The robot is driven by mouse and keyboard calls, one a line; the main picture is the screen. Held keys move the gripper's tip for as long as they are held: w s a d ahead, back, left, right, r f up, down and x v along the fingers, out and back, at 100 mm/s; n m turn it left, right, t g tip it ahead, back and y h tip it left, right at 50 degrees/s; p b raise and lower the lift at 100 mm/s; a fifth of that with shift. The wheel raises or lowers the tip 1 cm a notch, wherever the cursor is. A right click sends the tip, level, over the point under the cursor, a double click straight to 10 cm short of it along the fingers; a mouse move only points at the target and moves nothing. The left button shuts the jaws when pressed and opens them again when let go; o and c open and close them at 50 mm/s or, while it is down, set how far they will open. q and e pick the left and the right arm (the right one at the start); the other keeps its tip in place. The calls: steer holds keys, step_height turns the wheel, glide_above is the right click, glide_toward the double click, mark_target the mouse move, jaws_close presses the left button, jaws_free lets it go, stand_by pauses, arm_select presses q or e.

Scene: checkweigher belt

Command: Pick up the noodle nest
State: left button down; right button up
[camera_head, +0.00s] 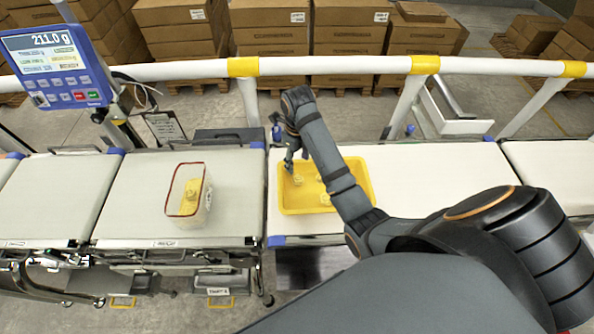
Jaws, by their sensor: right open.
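Several pale yellow noodle nests (297,180) lie in a yellow tray (290,208) on the white belt section right of centre. My right arm reaches across the tray and hides part of it. My right gripper (291,160) is over the tray's upper left part, just above a nest; I cannot tell whether it touches. It is open, with nothing seen between its fingers. A clear container with a red rim (172,190) stands on the weighing belt to the left, with yellow noodle nests (192,192) inside. My left gripper is not in view.
A blue scale display (55,65) reading 211.0 g stands at the upper left. A white rail with yellow bands (340,66) runs behind the belts. Cardboard boxes (350,35) are stacked beyond it. The belt right of the tray (440,165) is clear.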

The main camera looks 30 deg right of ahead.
mark_target(297, 177)
steer(key=shift+s+a+f+b, duration=0.1)
steer(key=shift+s+f+b, duration=0.1)
steer(key=shift+f+b, duration=0.25)
steer(key=shift+s+a+f+b, duration=0.1)
steer(key=shift+s+f+b, duration=0.1)
steer(key=shift+f, duration=0.4)
steer(key=shift+w+d+f+p, duration=0.1)
steer(key=shift+f+p, duration=0.1)
steer(key=shift+f, duration=0.3)
steer(key=shift+w+d+f+p, duration=0.1)
steer(key=shift+f+p, duration=0.05)
steer(key=shift+f, duration=0.35)
steer(key=shift+w+d+f, duration=0.1)
steer(key=shift+w+f, duration=0.2)
steer(key=shift+f, duration=0.45)
steer(key=f, duration=0.2)
steer(key=f+p, duration=0.1)
steer(key=shift+w+f, duration=0.2)
steer(key=shift+f, duration=0.65)
steer(key=c, duration=0.6)
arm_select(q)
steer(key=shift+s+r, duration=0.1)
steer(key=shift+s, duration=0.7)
arm_select(e)
steer(key=shift+c, duration=0.4)
arm_select(q)
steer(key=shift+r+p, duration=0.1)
steer(key=shift+p, duration=0.2)
arm_select(e)
steer(key=shift+r, duration=0.15)
